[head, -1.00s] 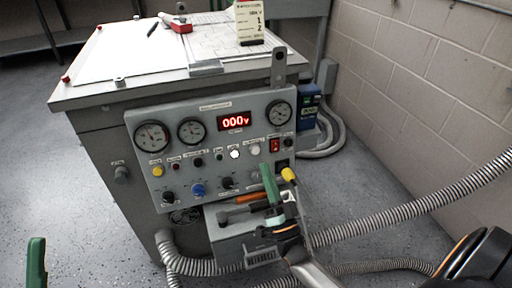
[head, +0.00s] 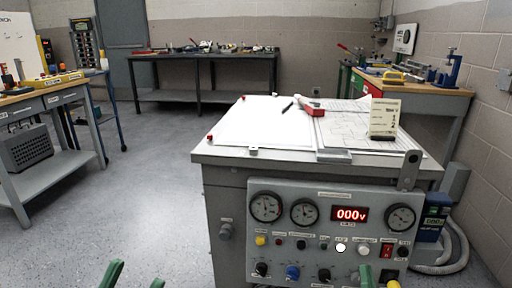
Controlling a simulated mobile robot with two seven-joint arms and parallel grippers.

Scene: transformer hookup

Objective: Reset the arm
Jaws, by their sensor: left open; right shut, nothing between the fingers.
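My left gripper (head: 132,282) shows at the bottom left as two green fingertips held apart, with nothing seen between them. It is over the floor, left of the grey transformer cabinet. Only a green tip of my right gripper (head: 366,276) shows at the bottom edge, in front of the lower right of the control panel (head: 318,256). It is shut and looks empty, and a yellow-tipped part (head: 393,284) is just right of it. Whether it touches the panel cannot be told. Both arms are out of the frame. The red display (head: 350,214) reads 000V.
The cabinet top (head: 235,143) carries papers, a red-ended tool (head: 311,107) and a labelled card stand (head: 384,118). Benches stand at the left (head: 55,182), the back (head: 205,97) and the right (head: 425,86). The floor left of the cabinet is clear.

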